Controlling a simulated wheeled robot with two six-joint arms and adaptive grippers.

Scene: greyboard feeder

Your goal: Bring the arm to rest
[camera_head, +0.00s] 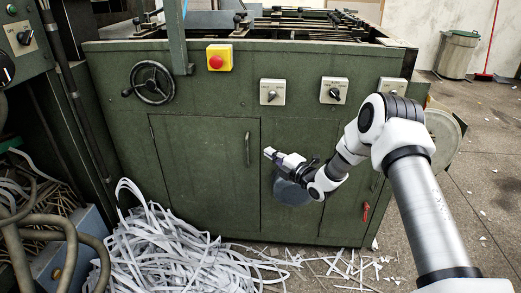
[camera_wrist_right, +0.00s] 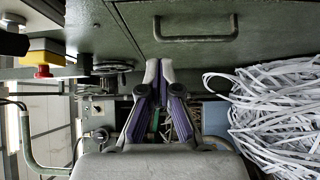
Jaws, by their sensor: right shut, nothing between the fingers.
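My right arm comes in from the right in the head view and bends to the left in front of the green machine (camera_head: 210,185). My right gripper (camera_head: 268,153) is in front of the machine's cabinet doors, to the right of a door handle (camera_head: 247,149). It points left and holds nothing. In the right wrist view the two fingers (camera_wrist_right: 158,72) meet at their tips, with the door handle (camera_wrist_right: 195,38) beyond them. My left gripper does not show in either view.
A red stop button (camera_head: 216,62), a handwheel (camera_head: 151,83) and rotary switches (camera_head: 272,92) sit on the machine's front. Paper strips (camera_head: 160,250) are heaped on the floor at lower left. A bin (camera_head: 458,55) stands at back right. Floor at right is mostly clear.

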